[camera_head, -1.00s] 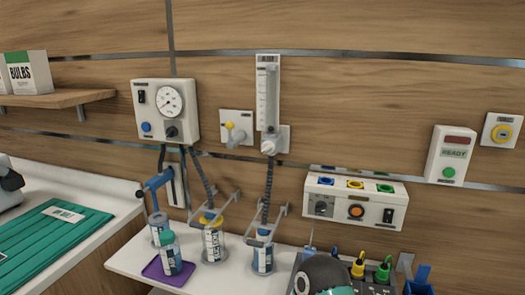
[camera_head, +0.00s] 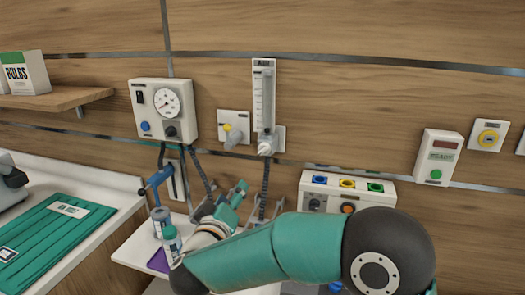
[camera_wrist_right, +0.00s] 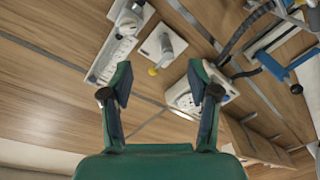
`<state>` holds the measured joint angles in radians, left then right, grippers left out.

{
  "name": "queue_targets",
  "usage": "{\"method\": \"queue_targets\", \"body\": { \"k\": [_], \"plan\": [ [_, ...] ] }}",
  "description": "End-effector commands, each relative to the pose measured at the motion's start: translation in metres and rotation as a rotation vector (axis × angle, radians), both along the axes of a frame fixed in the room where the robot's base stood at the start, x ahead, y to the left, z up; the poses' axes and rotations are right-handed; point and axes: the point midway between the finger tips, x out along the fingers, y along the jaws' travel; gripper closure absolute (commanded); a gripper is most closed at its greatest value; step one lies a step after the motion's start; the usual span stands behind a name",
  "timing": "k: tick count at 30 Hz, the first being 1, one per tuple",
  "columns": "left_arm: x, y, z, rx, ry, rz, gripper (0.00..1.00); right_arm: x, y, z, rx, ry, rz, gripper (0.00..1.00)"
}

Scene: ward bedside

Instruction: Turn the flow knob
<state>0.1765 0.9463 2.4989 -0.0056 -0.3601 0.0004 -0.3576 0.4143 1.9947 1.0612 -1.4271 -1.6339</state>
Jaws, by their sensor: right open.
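The flow knob (camera_head: 267,148) is a pale round knob at the foot of the clear upright flowmeter (camera_head: 264,95) on the wall. In the wrist view, the flowmeter (camera_wrist_right: 118,48) hangs upside down with its knob (camera_wrist_right: 127,25) at upper left. My right gripper (camera_head: 222,199) is below and left of the knob in the head view, apart from it. In the wrist view my right gripper (camera_wrist_right: 160,80) is open, its fingers spread with nothing between them. My left gripper is not in view.
A gauge box (camera_head: 166,110) and a yellow-tipped valve (camera_head: 234,131) are on the wall left of the flowmeter. Below right is a white box with coloured sockets (camera_head: 347,184). Hoses hang near my gripper.

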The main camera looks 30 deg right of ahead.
Motion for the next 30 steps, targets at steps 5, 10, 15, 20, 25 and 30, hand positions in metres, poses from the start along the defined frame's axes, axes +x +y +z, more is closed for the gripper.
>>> {"method": "queue_targets", "body": {
  "k": [5,10,15,20,25,30],
  "plan": [
    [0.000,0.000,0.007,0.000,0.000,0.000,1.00,-0.019,-0.012,0.039,-0.045,0.018,-0.106,0.39],
    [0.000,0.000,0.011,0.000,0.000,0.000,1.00,-0.010,-0.026,0.041,-0.050,0.025,-0.117,0.39],
    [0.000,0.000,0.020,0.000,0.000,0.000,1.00,0.010,-0.049,0.041,-0.049,0.025,-0.117,0.39],
    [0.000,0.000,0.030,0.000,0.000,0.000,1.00,0.032,-0.077,0.041,-0.049,0.025,-0.117,0.39],
    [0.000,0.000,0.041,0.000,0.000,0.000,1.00,0.056,-0.104,0.042,-0.050,0.025,-0.115,0.39],
    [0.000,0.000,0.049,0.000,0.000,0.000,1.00,0.075,-0.124,0.041,-0.049,0.024,-0.112,0.39]
  ]
}}
